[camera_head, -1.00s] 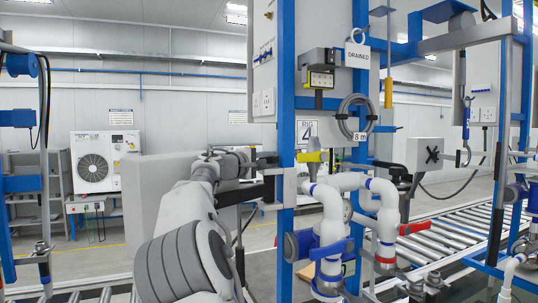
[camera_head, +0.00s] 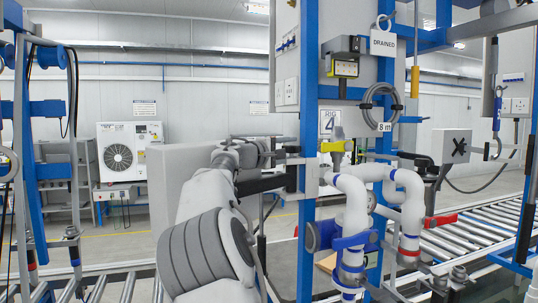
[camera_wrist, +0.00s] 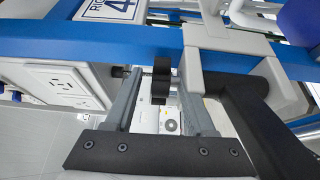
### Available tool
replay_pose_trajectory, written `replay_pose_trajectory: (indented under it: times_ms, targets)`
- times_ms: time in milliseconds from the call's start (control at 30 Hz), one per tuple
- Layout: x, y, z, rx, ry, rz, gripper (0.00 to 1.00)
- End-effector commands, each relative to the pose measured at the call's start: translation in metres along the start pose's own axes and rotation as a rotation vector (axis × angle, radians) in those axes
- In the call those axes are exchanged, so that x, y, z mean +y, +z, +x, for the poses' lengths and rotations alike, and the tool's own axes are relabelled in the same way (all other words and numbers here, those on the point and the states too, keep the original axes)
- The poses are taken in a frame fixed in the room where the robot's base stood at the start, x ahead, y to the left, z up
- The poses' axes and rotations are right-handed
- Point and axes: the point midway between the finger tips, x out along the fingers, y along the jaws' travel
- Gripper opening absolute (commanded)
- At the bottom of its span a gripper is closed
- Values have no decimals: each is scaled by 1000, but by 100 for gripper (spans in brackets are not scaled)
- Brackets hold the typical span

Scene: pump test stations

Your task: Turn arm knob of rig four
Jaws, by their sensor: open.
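The rig four sign (camera_head: 328,122) hangs on the rig's panel, and part of it shows in the wrist view (camera_wrist: 110,9). A black knob (camera_wrist: 161,84) on a thin shaft sits between the fingers of my gripper (camera_wrist: 158,92) in the wrist view. It may be the arm knob. My gripper is open with a finger on each side of it; I cannot tell whether either touches. A grey clamp block (camera_wrist: 222,45) and a thick black arm (camera_wrist: 262,125) are just right of the fingers. In the head view my gripper (camera_head: 284,150) is left of the blue post, with its fingertips hard to make out.
A blue post (camera_head: 308,240) and white pipes (camera_head: 352,200) with valves stand right of my arm. A white socket box (camera_wrist: 58,82) is left of the fingers. A box with a black star knob (camera_head: 459,146) is farther right. A roller conveyor (camera_head: 480,230) runs behind.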

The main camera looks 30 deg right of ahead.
Motion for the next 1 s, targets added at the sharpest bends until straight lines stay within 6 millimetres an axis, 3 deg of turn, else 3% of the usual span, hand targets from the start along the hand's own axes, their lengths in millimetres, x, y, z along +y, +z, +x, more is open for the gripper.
replay_pose_trajectory:
  times_ms: [700,1000]
  targets:
    - [-2,0,-138,3,-1,1,55]
    - [-1,0,-163,0,-1,0,55]
